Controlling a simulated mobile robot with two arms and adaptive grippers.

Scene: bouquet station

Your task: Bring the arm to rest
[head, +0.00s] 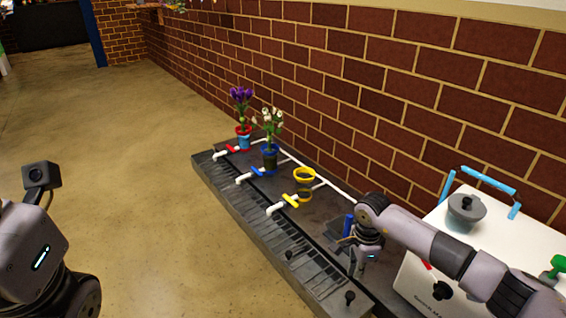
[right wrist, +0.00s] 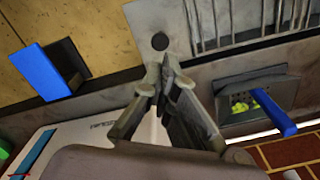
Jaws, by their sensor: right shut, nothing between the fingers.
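My right gripper (head: 358,268) is low over the near right part of the dark bench (head: 325,222), beside the white cabinet. In the right wrist view its fingers (right wrist: 166,70) are together at the tips, with nothing between them. The dark bench top and a round dark knob (right wrist: 160,41) show just past the fingertips. My left arm shows only in part at the left edge of the head view, and its gripper fingers cannot be seen.
Purple flowers (head: 241,95), white flowers (head: 268,120) and a yellow pot (head: 304,174) stand along the bench by the brick wall. The white cabinet (head: 530,240) carries a grey lidded pot (head: 466,210). Open floor (head: 130,180) lies left of the bench.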

